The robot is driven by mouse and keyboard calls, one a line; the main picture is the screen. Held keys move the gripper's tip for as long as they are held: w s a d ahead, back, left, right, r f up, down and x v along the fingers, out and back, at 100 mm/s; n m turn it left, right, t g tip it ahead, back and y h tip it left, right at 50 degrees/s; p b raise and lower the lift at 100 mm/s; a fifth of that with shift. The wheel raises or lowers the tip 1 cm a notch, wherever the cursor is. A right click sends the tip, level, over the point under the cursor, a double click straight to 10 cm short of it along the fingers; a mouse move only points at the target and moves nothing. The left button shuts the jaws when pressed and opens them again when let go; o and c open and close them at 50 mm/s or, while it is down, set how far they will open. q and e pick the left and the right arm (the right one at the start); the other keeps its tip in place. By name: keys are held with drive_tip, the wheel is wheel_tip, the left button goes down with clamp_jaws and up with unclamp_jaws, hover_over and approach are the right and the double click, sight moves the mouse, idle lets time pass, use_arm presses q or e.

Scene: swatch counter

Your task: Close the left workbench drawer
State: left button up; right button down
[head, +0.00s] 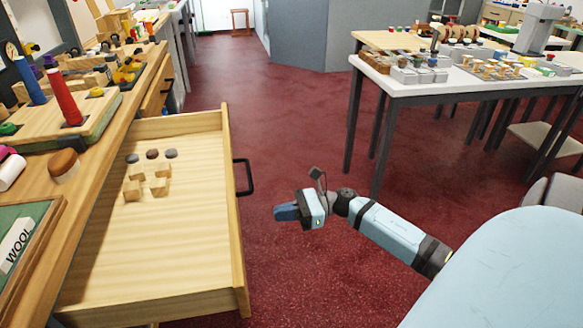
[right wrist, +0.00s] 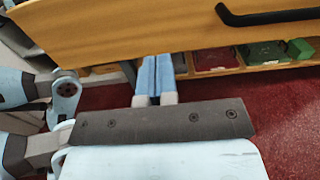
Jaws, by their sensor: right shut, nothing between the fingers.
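The workbench drawer (head: 170,230) at the left of the head view stands pulled far out, with a pale wooden bottom. Its front panel (head: 232,200) carries a black bar handle (head: 243,177). My right gripper (head: 286,212) is shut and empty over the floor, to the right of the panel and handle, apart from the handle. In the right wrist view the blue fingers (right wrist: 156,75) lie together, their tips near the lower edge of the wooden panel (right wrist: 130,30); I cannot tell if they touch. The handle (right wrist: 270,16) is to their upper right. My left gripper does not show.
Small wooden blocks (head: 150,184) and several round pieces lie in the drawer. The workbench top (head: 108,105) holds coloured spools and a board. Another drawer (head: 157,88) is farther along. A white table (head: 420,90) stands at the right. The red floor between is clear.

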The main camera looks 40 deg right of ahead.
sight(125, 246)
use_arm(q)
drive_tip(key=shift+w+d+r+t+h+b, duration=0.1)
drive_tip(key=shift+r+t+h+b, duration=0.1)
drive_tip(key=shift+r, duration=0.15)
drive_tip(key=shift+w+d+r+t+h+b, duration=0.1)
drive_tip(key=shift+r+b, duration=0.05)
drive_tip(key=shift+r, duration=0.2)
use_arm(e)
drive_tip(key=x, duration=0.8)
drive_tip(key=shift+w+a, duration=0.1)
drive_tip(key=shift+w, duration=0.05)
drive_tip(key=shift+a, duration=0.1)
